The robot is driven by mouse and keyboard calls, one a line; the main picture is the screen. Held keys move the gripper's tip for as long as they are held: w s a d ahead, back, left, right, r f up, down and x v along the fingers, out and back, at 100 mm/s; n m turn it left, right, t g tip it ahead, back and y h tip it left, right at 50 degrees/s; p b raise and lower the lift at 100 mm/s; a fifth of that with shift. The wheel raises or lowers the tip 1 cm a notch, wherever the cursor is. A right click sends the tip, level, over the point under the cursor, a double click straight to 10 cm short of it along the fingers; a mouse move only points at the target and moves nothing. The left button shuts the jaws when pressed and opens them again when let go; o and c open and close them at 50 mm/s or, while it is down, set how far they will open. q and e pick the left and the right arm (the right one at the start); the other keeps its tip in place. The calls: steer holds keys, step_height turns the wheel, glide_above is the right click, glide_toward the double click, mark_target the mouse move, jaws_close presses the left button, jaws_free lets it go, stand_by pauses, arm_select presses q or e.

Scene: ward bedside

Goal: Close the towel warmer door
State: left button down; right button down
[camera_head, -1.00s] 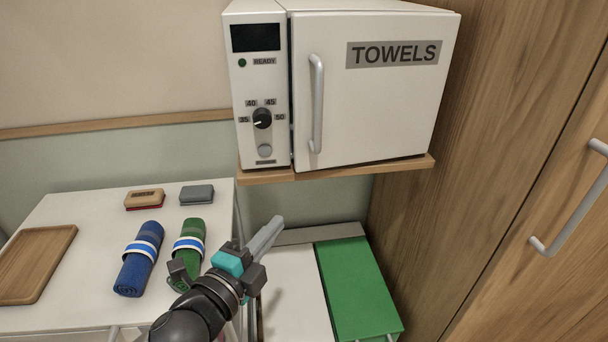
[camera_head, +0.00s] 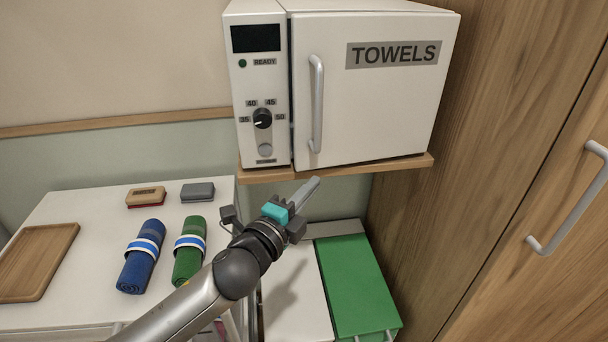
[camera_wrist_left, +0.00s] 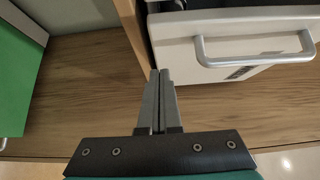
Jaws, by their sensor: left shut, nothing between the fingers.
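The white towel warmer (camera_head: 262,80) sits on a wooden shelf. Its door (camera_head: 385,110) carries a TOWELS label and a vertical grey handle (camera_head: 317,105). The door looks nearly closed, with a thin dark gap along its left edge; I cannot tell exactly how far it stands out. My left gripper (camera_head: 316,182) is shut and empty, just below the shelf's front edge and under the handle. In the left wrist view the shut fingers (camera_wrist_left: 159,72) point toward the door (camera_wrist_left: 235,45) and its handle (camera_wrist_left: 255,60), apart from both. My right gripper is out of view.
The wooden shelf (camera_head: 400,165) is close above my left gripper. A wooden cabinet (camera_head: 500,120) stands at the right. A white table (camera_head: 85,210) holds a tray (camera_head: 35,262), blue towel (camera_head: 141,260) and green towel (camera_head: 189,255). A green-topped panel (camera_head: 355,285) is below.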

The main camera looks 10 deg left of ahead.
mark_target(295, 166)
arm_select(q)
steer(key=shift+w+a, duration=0.3)
steer(key=shift+w, duration=0.3)
steer(key=shift+w+a, duration=0.3)
steer(key=shift+w, duration=0.3)
steer(key=shift+w+a, duration=0.3)
steer(key=shift+w, duration=0.3)
steer(key=w+a, duration=0.1)
steer(key=w, duration=0.2)
steer(key=shift+a, duration=0.4)
steer(key=shift+a+r, duration=0.15)
steer(key=shift+a, duration=0.05)
